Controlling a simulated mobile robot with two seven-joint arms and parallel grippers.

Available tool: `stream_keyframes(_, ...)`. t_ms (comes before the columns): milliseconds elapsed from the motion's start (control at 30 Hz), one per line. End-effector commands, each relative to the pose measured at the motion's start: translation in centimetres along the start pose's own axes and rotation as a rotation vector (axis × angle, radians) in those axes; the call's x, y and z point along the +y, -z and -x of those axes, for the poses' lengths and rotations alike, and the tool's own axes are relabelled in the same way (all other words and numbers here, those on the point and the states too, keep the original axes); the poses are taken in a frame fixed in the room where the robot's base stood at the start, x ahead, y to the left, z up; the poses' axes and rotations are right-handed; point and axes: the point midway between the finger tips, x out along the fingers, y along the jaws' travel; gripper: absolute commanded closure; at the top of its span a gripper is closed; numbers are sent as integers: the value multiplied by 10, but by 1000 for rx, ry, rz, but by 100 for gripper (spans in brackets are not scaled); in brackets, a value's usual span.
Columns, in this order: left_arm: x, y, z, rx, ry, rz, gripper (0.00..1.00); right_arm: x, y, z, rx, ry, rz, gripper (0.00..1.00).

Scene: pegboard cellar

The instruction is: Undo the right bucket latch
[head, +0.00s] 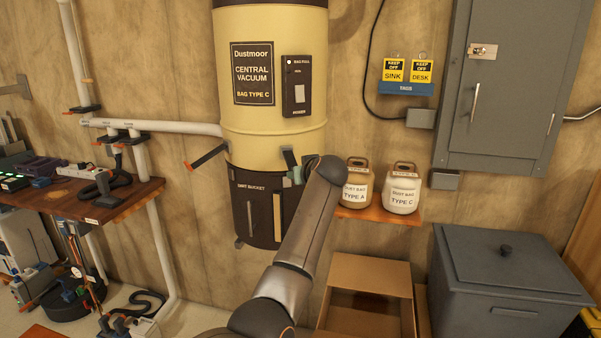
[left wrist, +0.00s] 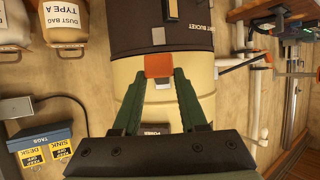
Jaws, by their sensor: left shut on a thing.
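The yellow vacuum canister (head: 270,130) hangs on the wall with the dark dirt bucket (head: 262,215) under it. The right bucket latch (head: 289,158) is a dark strap at the seam; my arm partly hides it in the head view. My left gripper (head: 295,174) is at this latch. In the left wrist view, its green fingers (left wrist: 159,82) are shut on the latch, whose orange tab (left wrist: 158,65) shows between the fingertips. The left bucket latch (head: 210,156) sticks out to the left, its orange tip away from the canister. My right gripper is not in view.
Two dust bag jars, type A (head: 356,190) and type C (head: 401,195), stand on a small shelf close right of my gripper. An open cardboard box (head: 370,272) and a grey lidded bin (head: 505,275) stand below. A cluttered wooden bench (head: 85,203) is left.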

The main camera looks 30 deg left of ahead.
Motion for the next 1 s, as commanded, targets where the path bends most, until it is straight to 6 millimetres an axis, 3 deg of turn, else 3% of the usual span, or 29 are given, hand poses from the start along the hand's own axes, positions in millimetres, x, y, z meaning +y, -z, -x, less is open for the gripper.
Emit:
stream_keyframes(33,-2,12,2,19,-1,7,100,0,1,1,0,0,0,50)
stream_keyframes(367,-2,11,2,16,-1,8,100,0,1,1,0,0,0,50)
stream_keyframes(400,-2,11,2,16,0,8,57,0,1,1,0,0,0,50)
stream_keyframes(667,-1,7,1,7,-2,5,28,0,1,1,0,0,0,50)
stream_keyframes(1000,0,3,4,2,-3,4,28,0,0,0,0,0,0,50)
